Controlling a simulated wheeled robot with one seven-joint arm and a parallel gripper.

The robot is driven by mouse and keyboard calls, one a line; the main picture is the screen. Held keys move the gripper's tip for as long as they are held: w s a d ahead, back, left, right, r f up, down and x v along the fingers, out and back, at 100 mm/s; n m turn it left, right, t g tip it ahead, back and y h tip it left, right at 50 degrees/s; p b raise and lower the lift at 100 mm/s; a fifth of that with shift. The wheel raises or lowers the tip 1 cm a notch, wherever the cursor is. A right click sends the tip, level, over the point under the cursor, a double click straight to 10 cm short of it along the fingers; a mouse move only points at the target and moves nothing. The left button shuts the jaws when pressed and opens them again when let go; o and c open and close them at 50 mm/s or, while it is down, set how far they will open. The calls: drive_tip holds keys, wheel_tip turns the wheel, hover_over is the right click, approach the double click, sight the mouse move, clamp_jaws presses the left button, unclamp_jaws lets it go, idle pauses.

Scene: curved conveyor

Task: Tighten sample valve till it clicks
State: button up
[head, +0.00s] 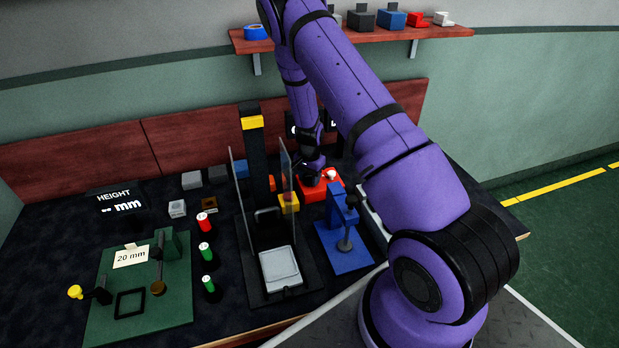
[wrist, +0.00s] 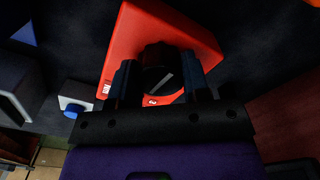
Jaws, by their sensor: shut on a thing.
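The sample valve shows in the wrist view as a black round knob (wrist: 163,72) with a pale line across its face, on a red block (wrist: 150,25). The red block also shows in the head view (head: 334,189), under the end of my arm. My gripper (wrist: 160,82) is shut on the black knob, with one finger on each side of it. In the head view my gripper is small and dark above the red block, and the knob is mostly hidden behind it.
A blue fixture (head: 342,255) stands in front of the red block, close to my arm. A clear-walled press with a dark column (head: 254,150) stands to its left. A green board (head: 130,318) lies at the front left. A shelf (head: 350,39) runs above.

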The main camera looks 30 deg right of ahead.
sight(309, 176)
drive_tip(key=shift+m, duration=0.4)
drive_tip(key=o, duration=0.9)
drive_tip(key=shift+o, duration=0.2)
wheel_tip(309, 176, up, 11)
drive_tip(key=shift+f, duration=0.15)
